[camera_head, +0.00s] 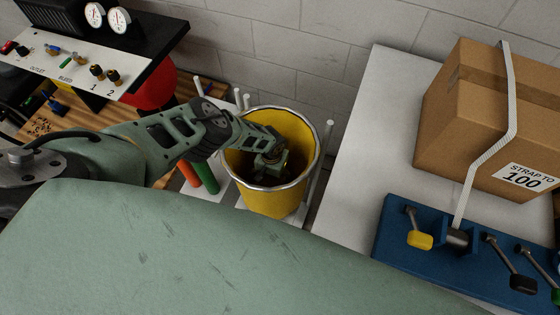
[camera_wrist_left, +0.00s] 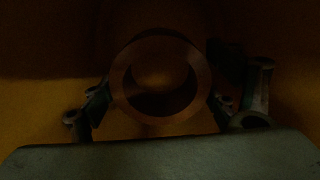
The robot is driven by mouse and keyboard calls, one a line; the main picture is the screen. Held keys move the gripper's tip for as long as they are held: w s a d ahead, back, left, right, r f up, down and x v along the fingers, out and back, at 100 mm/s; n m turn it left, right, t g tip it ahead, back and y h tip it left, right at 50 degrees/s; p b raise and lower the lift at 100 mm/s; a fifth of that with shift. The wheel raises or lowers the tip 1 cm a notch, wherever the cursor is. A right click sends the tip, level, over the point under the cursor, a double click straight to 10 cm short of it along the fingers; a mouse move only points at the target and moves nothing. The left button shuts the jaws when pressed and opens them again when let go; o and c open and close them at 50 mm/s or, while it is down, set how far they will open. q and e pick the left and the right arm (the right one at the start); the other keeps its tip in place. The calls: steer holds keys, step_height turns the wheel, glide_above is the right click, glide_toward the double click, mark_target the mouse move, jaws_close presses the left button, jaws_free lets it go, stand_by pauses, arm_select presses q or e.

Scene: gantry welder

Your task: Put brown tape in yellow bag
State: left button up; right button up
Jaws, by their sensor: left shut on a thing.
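The yellow bag (camera_head: 275,201) stands open, with a grey rim, in the middle of the head view. My left gripper (camera_head: 270,165) reaches down inside its mouth. In the dark left wrist view, the brown tape (camera_wrist_left: 120,85) is a ring held between the two fingers of my left gripper (camera_wrist_left: 160,105), which is shut on it. Dim yellow bag wall (camera_wrist_left: 40,115) surrounds the ring there. In the head view the tape cannot be made out inside the shaded bag. Whether it touches the bag bottom cannot be told. My right gripper is not in view.
White posts (camera_head: 324,140) stand around the bag. A red and a green cylinder (camera_head: 205,177) are left of it. A strapped cardboard box (camera_head: 465,120) and a blue lever panel (camera_head: 400,240) are on the white table to the right. A gauge panel (camera_head: 75,65) is at upper left.

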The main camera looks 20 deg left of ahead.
arm_select(q)
steer(key=f+b, duration=0.1)
steer(key=f, duration=0.1)
steer(key=f+b, duration=0.1)
steer(key=b, duration=0.1)
steer(key=f+b, duration=0.1)
steer(key=f, duration=0.1)
steer(key=shift+s+f, duration=0.25)
steer(key=shift+f, duration=0.05)
steer(key=shift+f+b, duration=0.4)
steer(key=shift+b, duration=0.15)
step_height(320, 180, down, 4)
steer(key=b, duration=0.3)
steer(key=shift+r, duration=0.2)
steer(key=o, duration=0.8)
steer(key=shift+f+b, duration=0.15)
steer(key=shift+b, duration=0.15)
steer(key=o, duration=0.5)
